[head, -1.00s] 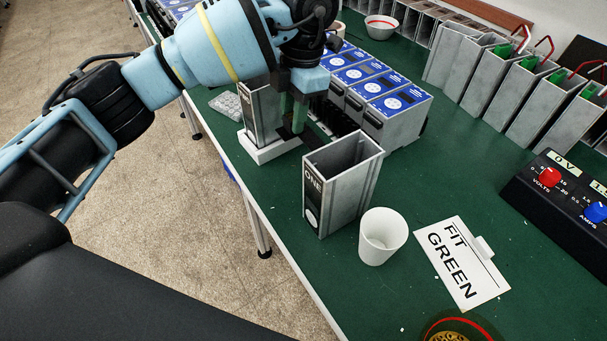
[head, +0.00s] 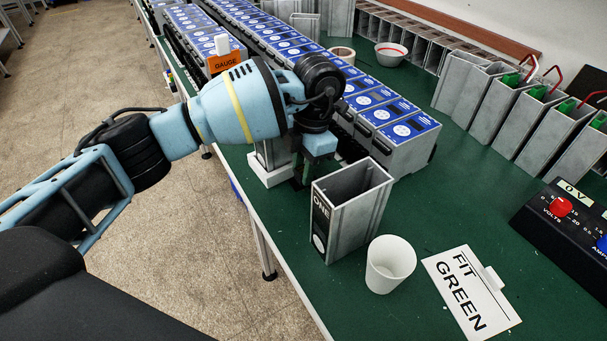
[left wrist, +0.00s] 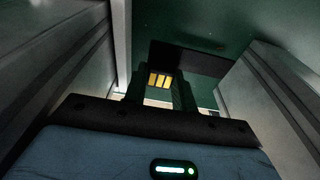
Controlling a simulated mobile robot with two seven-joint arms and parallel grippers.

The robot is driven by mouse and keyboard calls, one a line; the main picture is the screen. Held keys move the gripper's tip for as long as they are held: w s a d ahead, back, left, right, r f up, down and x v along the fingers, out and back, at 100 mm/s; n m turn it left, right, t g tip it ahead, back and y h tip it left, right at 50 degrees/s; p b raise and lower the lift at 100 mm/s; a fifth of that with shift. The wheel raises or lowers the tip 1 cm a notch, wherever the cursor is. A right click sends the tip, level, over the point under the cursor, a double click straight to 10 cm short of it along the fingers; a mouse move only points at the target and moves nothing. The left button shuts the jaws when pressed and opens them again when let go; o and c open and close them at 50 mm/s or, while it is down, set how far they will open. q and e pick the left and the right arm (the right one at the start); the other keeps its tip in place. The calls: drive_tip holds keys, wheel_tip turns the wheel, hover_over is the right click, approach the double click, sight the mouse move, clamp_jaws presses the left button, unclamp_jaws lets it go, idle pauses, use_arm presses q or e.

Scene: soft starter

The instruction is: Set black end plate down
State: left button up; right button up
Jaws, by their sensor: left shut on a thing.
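My left gripper (head: 301,178) points down at the bench, between a white-based stand (head: 268,177) and the open grey housing marked ONE (head: 345,215). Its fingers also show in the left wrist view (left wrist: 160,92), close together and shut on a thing. A flat black piece, seemingly the black end plate (left wrist: 190,58), shows just beyond the fingertips in the left wrist view, low over or on the green bench top; whether it touches the bench I cannot tell. In the head view the plate is hidden behind my gripper and the housing. My right gripper is not in view.
A white cup (head: 390,265) and a FIT GREEN card (head: 470,293) lie right of the housing. A row of blue-topped units (head: 400,130) stands close behind my gripper. Grey housings (head: 525,115) and a black power supply (head: 565,225) are at right. Green bench between is clear.

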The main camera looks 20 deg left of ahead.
use_arm(q)
drive_tip(key=shift+f, duration=1.25)
drive_tip(key=shift+f, duration=0.2)
drive_tip(key=o, duration=1)
drive_tip(key=shift+r, duration=0.15)
drive_tip(key=r, duration=0.4)
drive_tip(key=w+r, duration=0.1)
drive_tip(key=r, duration=0.3)
drive_tip(key=d+r, duration=0.1)
drive_tip(key=r, duration=0.3)
drive_tip(key=shift+w, duration=0.25)
